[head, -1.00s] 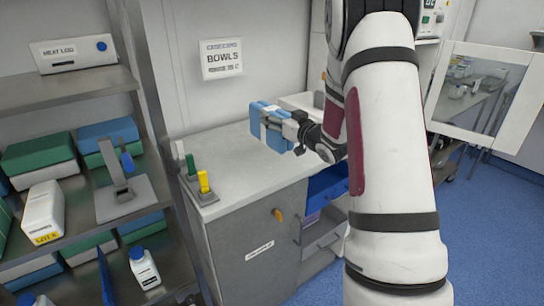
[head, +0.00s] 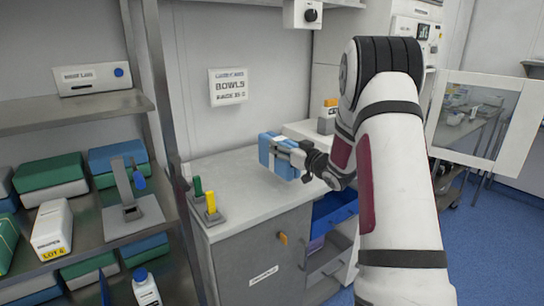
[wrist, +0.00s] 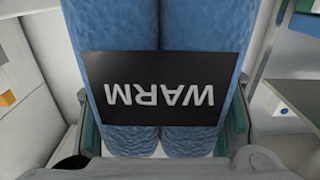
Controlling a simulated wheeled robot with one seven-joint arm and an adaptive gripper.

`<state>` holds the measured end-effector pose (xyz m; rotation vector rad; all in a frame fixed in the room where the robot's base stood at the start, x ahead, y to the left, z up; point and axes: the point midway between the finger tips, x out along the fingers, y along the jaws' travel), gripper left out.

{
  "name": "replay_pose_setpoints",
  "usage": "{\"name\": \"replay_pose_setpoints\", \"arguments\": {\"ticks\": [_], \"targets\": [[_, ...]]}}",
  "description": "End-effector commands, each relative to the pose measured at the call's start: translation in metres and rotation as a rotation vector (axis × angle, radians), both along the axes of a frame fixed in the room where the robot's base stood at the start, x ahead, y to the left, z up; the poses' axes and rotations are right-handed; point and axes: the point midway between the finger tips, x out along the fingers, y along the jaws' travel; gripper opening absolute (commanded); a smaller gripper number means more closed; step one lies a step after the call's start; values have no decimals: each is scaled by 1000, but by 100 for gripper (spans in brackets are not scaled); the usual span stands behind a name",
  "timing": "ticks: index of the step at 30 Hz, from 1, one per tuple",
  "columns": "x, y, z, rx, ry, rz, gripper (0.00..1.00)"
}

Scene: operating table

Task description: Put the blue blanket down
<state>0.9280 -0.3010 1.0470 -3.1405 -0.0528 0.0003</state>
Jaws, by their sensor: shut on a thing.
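The blue blanket (head: 275,154) is a folded blue bundle with a pale band, held by my gripper (head: 296,158) over the white counter top (head: 240,172). In the wrist view the blanket (wrist: 190,25) fills the middle, with a black label reading "WARM" upside down. My gripper's fingers (wrist: 162,125) show on both sides of it and are shut on it. I cannot tell whether the blanket's underside touches the counter.
Green and yellow handles (head: 204,201) stand at the counter's left front corner. A metal shelf (head: 75,112) with boxes and bottles is at left. An open blue drawer (head: 335,208) is below the counter's right end. The counter's middle is clear.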

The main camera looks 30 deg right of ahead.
Motion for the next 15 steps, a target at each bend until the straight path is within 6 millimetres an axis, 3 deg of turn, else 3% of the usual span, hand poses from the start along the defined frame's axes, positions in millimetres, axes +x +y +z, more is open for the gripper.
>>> {"name": "replay_pose_setpoints", "arguments": {"ticks": [3, 13, 15], "targets": [[16, 11, -1, -1, -1, 1, 16], [36, 27, -4, 0, -1, 2, 16], [35, 25, -17, 1, 2, -1, 16]]}}
